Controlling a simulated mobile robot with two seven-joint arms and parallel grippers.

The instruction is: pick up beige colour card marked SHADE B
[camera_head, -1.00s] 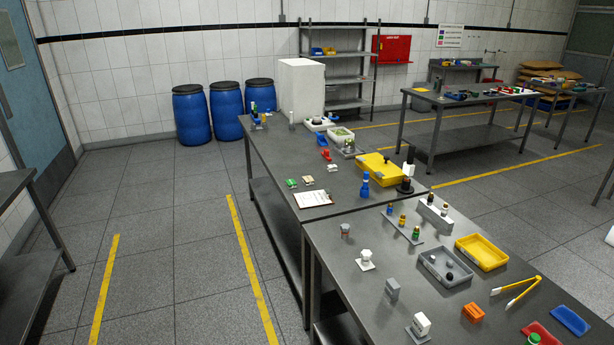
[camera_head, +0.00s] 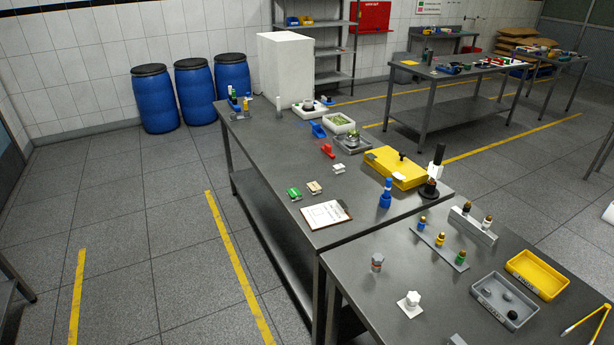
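A small beige piece (camera_head: 314,187) sits on the far dark table, between a green piece and a white piece. It may be the beige colour card, but any marking on it is too small to read. Neither of my grippers is in view.
The far table (camera_head: 260,160) also holds a green piece (camera_head: 294,193), a white piece (camera_head: 338,168), a clipboard (camera_head: 326,214), a blue bottle (camera_head: 386,194) and a yellow case (camera_head: 396,168). A near table (camera_head: 350,300) adjoins it. Open floor (camera_head: 150,240) lies left.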

